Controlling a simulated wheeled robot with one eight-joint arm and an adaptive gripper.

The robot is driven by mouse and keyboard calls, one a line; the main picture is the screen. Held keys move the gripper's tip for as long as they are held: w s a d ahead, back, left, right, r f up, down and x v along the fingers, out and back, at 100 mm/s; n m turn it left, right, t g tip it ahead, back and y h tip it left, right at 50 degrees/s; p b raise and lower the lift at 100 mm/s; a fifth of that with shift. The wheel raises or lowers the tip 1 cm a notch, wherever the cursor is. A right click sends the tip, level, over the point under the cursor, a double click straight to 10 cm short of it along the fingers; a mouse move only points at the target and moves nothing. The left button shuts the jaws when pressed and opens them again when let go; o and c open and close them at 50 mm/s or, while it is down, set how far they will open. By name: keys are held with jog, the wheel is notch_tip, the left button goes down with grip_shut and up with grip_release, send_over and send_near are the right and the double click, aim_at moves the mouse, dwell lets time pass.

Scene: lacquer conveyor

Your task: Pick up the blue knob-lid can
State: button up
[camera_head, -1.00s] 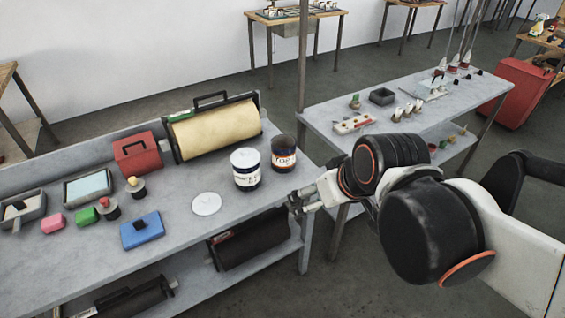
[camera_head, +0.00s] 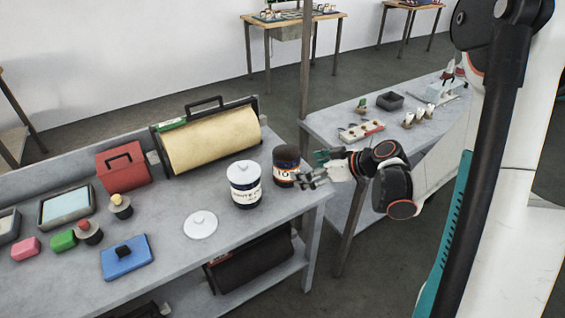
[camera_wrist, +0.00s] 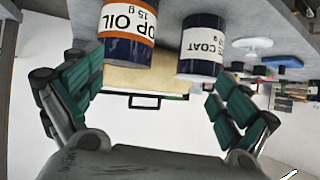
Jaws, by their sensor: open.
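The blue knob-lid can (camera_head: 245,190) stands upright on the grey workbench, with a white lid and knob and a white label. My gripper (camera_head: 313,170) is open and empty at the bench's right end. A second can (camera_head: 285,168), dark-topped with an orange band and an oil label, stands between my gripper and the blue can. In the wrist view this oil can (camera_wrist: 127,50) is left of centre and looks nearer.
A loose white lid (camera_head: 200,225) lies left of the blue can. A cream roller (camera_head: 212,140) in a black frame stands behind it. A red box (camera_head: 123,167), a blue block (camera_head: 127,257) and small pieces lie farther left. Another table (camera_head: 320,122) stands right, across a gap.

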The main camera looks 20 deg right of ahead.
jog(key=t+b, duration=0.1)
jog(key=t, duration=0.1)
send_near(298, 168)
jog(key=shift+y, duration=0.3)
jog(key=b+x, duration=0.2)
jog(key=x, duration=0.7)
jog(key=shift+w+f+b, duration=0.15)
jog(key=shift+w+b, duration=0.1)
jog(key=shift+b, duration=0.15)
jog(key=b+x, duration=0.2)
jog(key=x, duration=0.3)
jog(key=shift+s+a+f+b, duration=0.1)
jog(key=shift+a+f+b, duration=0.15)
jog(key=shift+b, duration=0.05)
jog(key=shift+r, duration=0.1)
jog(key=c, duration=1.5)
